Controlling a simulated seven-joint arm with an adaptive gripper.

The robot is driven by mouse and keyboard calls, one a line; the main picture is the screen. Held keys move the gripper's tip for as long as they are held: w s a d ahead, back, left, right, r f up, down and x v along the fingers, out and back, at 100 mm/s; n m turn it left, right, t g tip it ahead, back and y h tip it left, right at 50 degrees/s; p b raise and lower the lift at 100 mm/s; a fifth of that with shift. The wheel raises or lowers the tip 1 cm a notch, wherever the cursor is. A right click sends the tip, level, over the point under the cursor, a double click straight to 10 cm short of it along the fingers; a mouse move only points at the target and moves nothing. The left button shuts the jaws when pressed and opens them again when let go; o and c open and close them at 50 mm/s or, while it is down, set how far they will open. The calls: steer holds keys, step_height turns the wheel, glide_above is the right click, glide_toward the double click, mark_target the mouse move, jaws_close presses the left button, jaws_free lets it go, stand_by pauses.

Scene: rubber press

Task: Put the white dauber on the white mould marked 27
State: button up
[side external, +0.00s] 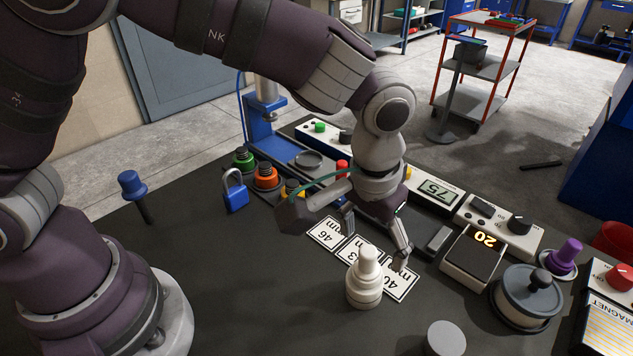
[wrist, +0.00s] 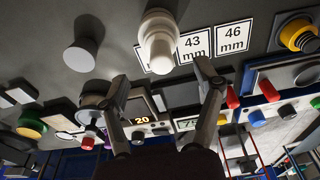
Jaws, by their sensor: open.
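The white dauber (side external: 368,265) stands upright on the dark bench, with a rounded knob on top and a wide, stepped white lower part. I cannot tell whether that lower part is its own base or a separate mould. No 27 marking is readable. In the wrist view the dauber (wrist: 158,45) shows just beyond the fingertips, roughly centred between them. My gripper (side external: 376,241) is open and empty, pointing down behind the dauber in the side view, over the cards. Its two spread fingers also show in the wrist view (wrist: 161,76).
White size cards (side external: 327,236) lie under and beside my gripper. A pale round-topped piece (side external: 445,338) stands at the front. A scale reading 20 (side external: 470,260), a lidded grey pot (side external: 527,298) and a purple knob (side external: 565,252) stand right. A blue padlock (side external: 235,192) stands left.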

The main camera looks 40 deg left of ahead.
mark_target(365, 259)
steer(key=r, duration=0.4)
steer(key=s+r, duration=0.1)
steer(key=r, duration=0.1)
steer(key=shift+r, duration=0.4)
steer(key=s+a+r+t, duration=0.2)
steer(key=s+a, duration=0.2)
steer(key=a, duration=0.4)
steer(key=s+a+r+t, duration=0.1)
steer(key=s+a+r, duration=0.1)
steer(key=s+a, duration=0.3)
steer(key=a, duration=0.4)
steer(key=shift+a+t, duration=0.25)
steer(key=shift+t, duration=0.15)
